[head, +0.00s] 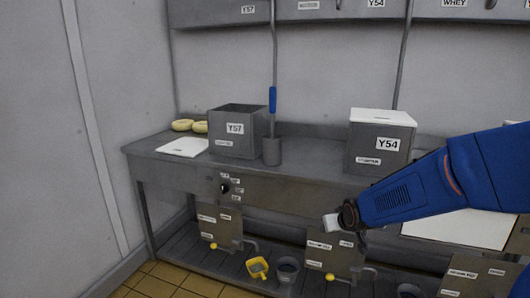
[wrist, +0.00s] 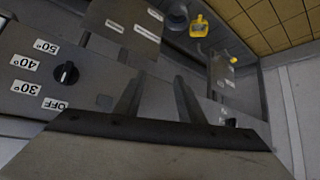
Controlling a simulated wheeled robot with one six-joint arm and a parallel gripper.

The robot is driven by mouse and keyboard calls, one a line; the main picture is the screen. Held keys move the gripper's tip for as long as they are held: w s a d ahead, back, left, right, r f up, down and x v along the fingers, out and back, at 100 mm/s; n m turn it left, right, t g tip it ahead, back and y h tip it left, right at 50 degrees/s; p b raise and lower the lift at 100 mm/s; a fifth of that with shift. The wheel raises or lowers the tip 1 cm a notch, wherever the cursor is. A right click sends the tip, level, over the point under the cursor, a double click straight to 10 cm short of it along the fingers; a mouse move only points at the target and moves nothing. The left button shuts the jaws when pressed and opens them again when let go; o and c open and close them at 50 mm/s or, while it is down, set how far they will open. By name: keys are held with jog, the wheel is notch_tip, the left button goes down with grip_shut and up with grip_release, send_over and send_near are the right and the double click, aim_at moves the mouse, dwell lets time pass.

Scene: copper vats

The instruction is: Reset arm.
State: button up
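My blue arm (head: 415,188) reaches in from the right in the head view, in front of the metal counter. My gripper (head: 333,222) is at its left end, small and partly unclear there, with a pale piece at the tip. In the wrist view my gripper (wrist: 158,95) shows two dark fingers with a gap between them. It looks open, and I see nothing held between them. The dial (wrist: 66,73) on the counter front, beside temperature labels, lies left of the fingers in the wrist view.
The metal counter (head: 300,163) bears a grey box marked Y57 (head: 225,145), a lidded box marked Y54 (head: 369,161), a blue-handled tool (head: 272,115) and a white board (head: 183,147). A yellow scoop (head: 257,267) and a grey bucket (head: 288,268) sit below. Tiled floor (head: 165,284) is clear at left.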

jog(key=s+d+r+g, duration=0.1)
jog(key=s+d+r, duration=0.1)
jog(key=s, duration=1)
jog(key=s+d+r+m+g, duration=0.1)
jog(key=s+d+r, duration=0.1)
jog(key=s, duration=0.9)
jog(key=s+d+r+g+h, duration=0.1)
jog(key=s+d+r+g, duration=0.1)
jog(key=s, duration=1)
jog(key=shift+s+d+r+m, duration=0.15)
jog(key=shift+s+r+m, duration=0.2)
jog(key=shift+r+m, duration=0.1)
jog(key=shift+c, duration=0.5)
